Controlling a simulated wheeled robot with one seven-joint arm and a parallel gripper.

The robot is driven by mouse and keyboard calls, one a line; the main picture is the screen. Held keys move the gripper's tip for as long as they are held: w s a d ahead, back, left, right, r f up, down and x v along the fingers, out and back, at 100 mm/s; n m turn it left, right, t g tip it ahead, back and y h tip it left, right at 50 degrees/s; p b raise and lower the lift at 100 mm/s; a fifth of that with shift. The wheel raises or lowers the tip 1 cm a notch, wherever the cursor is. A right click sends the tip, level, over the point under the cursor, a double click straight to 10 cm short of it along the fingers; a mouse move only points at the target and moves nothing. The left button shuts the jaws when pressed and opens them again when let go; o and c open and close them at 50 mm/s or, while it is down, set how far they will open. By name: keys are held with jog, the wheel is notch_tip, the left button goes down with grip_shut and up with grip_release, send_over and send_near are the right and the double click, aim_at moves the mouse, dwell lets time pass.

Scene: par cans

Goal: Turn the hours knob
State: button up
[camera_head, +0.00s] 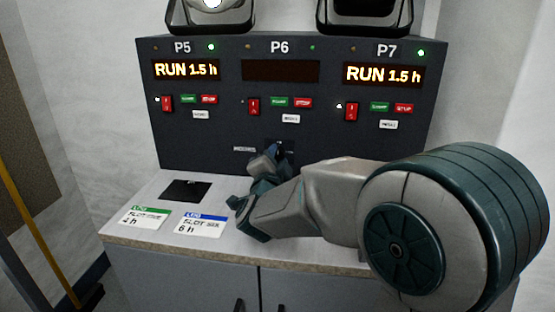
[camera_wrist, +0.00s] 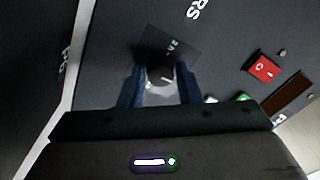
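The hours knob (camera_wrist: 160,69) is a dark round knob with a light pointer mark, on a black dial plate in the wrist view. Part of the word HOURS shows beside it. My gripper (camera_wrist: 161,84) has its two blue fingers on either side of the knob, with a narrow gap seeming to remain on each side; contact is not clear. In the head view my gripper (camera_head: 268,162) is at the lower middle of the panel, under the P6 section, and mostly hides the knob. The P6 display (camera_head: 281,70) is dark.
The P5 display (camera_head: 187,70) and P7 display (camera_head: 383,75) read RUN 1.5 h. A red rocker switch (camera_head: 254,107) and small green START and red STOP buttons (camera_head: 303,102) sit above my gripper. Slot cards (camera_head: 199,223) and a black square (camera_head: 186,190) lie on the counter.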

jog(key=shift+o, duration=1.2)
jog(key=p+v, duration=0.1)
jog(key=v, duration=1.3)
jog(key=shift+w, duration=0.1)
